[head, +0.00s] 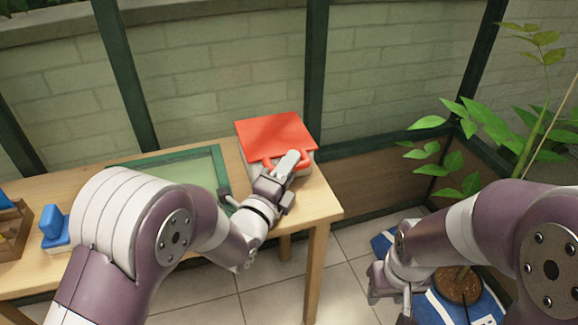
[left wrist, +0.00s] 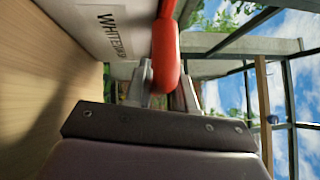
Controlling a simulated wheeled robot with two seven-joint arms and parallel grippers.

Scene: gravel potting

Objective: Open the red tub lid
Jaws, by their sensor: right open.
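My left gripper (head: 291,162) is at this handle. In the left wrist view the red handle (left wrist: 166,55) runs between the two fingers, with one finger close against each side, and the gripper looks shut on it. The tub's white wall (left wrist: 100,28) there bears dark lettering, partly cut off. My right gripper (head: 392,298) is open and empty, low at the right, its fingertips partly out of view.
A green-framed tray (head: 165,158) lies left of the tub, partly behind my left arm. A blue object (head: 54,223) and a wooden box (head: 14,232) stand at the table's left. A potted plant (head: 460,285) stands on the floor at right.

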